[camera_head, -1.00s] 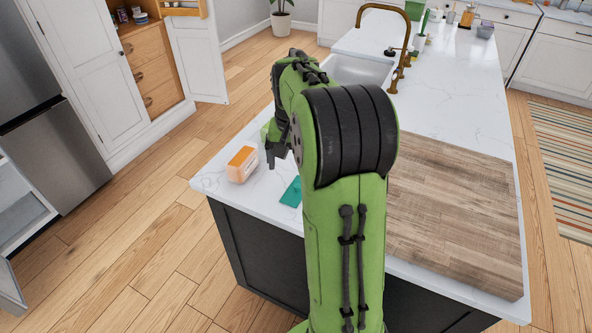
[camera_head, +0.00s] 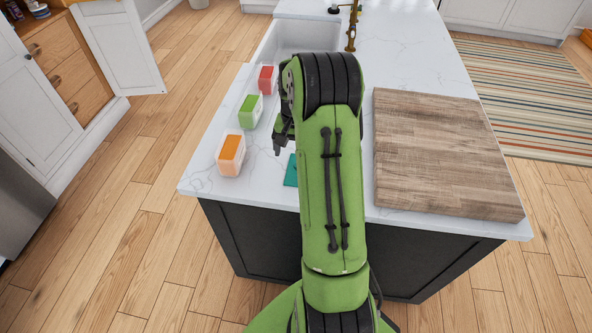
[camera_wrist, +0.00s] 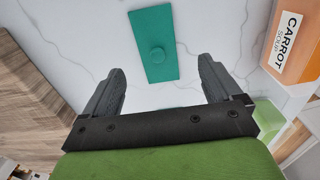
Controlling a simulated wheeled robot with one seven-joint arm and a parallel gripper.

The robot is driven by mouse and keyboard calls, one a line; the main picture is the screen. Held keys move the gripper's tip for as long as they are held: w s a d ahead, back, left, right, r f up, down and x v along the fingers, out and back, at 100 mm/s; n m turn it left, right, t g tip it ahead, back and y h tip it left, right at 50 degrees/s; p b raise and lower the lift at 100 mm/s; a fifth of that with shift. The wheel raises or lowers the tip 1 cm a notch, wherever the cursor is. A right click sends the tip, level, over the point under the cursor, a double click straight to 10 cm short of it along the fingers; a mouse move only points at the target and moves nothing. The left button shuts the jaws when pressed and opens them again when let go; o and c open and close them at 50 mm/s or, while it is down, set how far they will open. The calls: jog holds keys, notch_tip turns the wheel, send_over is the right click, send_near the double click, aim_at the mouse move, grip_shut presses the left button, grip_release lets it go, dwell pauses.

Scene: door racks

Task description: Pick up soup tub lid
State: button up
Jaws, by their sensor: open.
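A flat teal rectangular lid with a small round knob lies on the white marble counter. In the wrist view the lid (camera_wrist: 154,46) is near the top middle, beyond the fingertips. In the head view only the left part of the lid (camera_head: 291,172) shows; my arm hides the rest. My gripper (camera_wrist: 162,78) is open and empty, its two fingers wide apart on either side of bare counter. In the head view my gripper (camera_head: 279,148) hangs just behind the lid, partly hidden by my arm.
Clear tubs with orange (camera_head: 230,152), green (camera_head: 250,111) and red (camera_head: 266,79) contents line the counter's left side. A wooden board (camera_head: 440,150) covers the right side. A sink (camera_head: 300,40) lies behind.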

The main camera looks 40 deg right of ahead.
aim_at(290, 179)
jog(key=f, duration=0.6)
jog(key=shift+d+f, duration=0.2)
jog(key=shift+d, duration=0.1)
jog(key=shift+s+r, duration=0.1)
jog(key=shift+c, duration=0.4)
jog(key=c, duration=1)
